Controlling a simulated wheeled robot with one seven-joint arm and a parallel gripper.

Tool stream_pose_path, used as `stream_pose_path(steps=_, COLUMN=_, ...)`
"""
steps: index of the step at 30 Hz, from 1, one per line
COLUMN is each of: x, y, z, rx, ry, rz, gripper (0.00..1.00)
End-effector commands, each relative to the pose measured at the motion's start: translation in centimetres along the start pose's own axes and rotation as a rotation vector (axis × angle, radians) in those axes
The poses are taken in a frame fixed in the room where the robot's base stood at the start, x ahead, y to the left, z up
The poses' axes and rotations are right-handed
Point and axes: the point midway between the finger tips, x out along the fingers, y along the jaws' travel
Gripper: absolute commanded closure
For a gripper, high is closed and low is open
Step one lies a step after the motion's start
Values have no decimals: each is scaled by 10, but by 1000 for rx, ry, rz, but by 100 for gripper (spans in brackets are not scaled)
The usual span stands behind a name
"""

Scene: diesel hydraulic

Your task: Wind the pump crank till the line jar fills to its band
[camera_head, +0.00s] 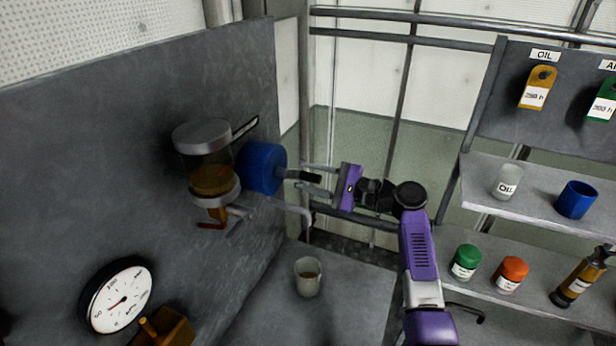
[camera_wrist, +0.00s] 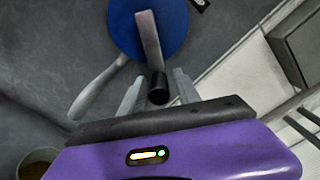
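The pump is a blue drum (camera_head: 262,167) on the grey panel, with a grey crank arm (camera_wrist: 150,40) ending in a black handle (camera_wrist: 158,88). The handle also shows in the head view (camera_head: 297,175), pointing toward my gripper. My gripper (camera_head: 318,179) is open, its two fingers on either side of the handle; in the wrist view (camera_wrist: 158,92) gaps show between handle and fingers. The line jar (camera_head: 208,165), left of the pump, is clear with a metal lid. Amber-brown liquid fills its lower part. I cannot make out a band on the glass.
A cup (camera_head: 308,277) with some brown liquid stands on the bench below. A round gauge (camera_head: 118,298) is at lower left. Shelves (camera_head: 540,213) with cups and bottles are at right. A pale bent pipe (camera_head: 295,210) runs below the pump.

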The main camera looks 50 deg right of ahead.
Motion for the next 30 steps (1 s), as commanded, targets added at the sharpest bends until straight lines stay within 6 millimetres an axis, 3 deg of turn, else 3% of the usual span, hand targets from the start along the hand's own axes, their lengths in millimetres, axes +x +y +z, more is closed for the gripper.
stream_pose_path(steps=11, x=-3, y=0, z=0, rx=-1, ry=0, rz=-1, gripper=57)
stream_pose_path(steps=24, x=-66, y=1, z=-2, rx=-1, ry=2, rz=-1, gripper=57)
stream_pose_path(steps=30, x=-78, y=1, z=0, rx=0, ry=-1, rz=1, gripper=57)
